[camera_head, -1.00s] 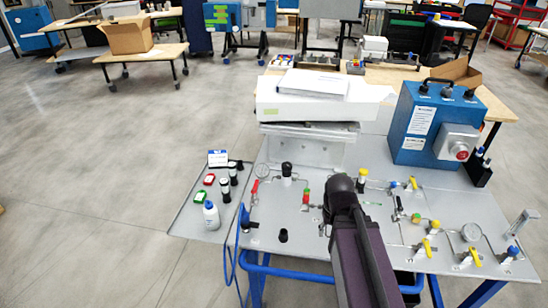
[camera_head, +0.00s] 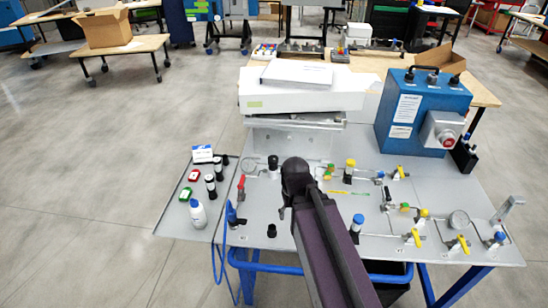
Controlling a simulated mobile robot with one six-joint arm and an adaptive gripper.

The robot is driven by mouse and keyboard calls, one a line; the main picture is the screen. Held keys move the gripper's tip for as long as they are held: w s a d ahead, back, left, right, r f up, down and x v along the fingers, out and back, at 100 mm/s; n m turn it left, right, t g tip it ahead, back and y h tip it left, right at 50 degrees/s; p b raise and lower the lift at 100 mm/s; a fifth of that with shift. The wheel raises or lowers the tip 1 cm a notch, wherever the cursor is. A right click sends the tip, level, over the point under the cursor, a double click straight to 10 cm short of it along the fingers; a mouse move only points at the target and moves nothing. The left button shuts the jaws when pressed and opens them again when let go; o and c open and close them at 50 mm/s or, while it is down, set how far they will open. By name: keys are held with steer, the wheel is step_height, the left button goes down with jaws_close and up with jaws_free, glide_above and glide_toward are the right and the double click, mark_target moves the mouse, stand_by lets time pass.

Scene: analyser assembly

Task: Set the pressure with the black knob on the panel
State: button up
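The grey panel (camera_head: 335,240) carries pipework, valves and gauges. A black knob (camera_head: 273,162) stands upright at its back left, beside a round gauge (camera_head: 250,166). A second, shorter black knob (camera_head: 271,230) stands near the front left. I cannot tell from the picture alone which one sets the pressure. My arm reaches in from the bottom, and its dark end is over the panel, just right of and in front of the back knob in the picture. The fingers of my gripper (camera_head: 284,212) are mostly hidden behind the arm; only a small dark tip shows. No contact with either knob is visible.
A white box (camera_head: 300,98) stands behind the panel. A blue box with a red button (camera_head: 425,110) is at the back right. Yellow-handled valves (camera_head: 415,238) fill the right side. Bottles and small boxes stand on the left tray (camera_head: 180,228). Open floor lies left.

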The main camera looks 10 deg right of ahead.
mark_target(273, 158)
steer(key=w+r+n+p, duration=0.2)
steer(key=w+r+p, duration=0.2)
steer(key=w, duration=0.5)
steer(key=w+r+n+p, duration=0.2)
steer(key=w+r+p, duration=0.2)
steer(key=w, duration=0.6)
steer(key=w+r+n+p, duration=0.2)
steer(key=w+r+p, duration=0.3)
steer(key=w, duration=0.4)
steer(key=shift+w+a+n, duration=0.2)
steer(key=shift+w+n, duration=0.2)
steer(key=shift+f, duration=0.1)
step_height(273, 158, down, 14)
steer(key=b, duration=1.3)
steer(key=shift+r+b, duration=0.2)
steer(key=shift+b, duration=0.2)
steer(key=c, duration=1.1)
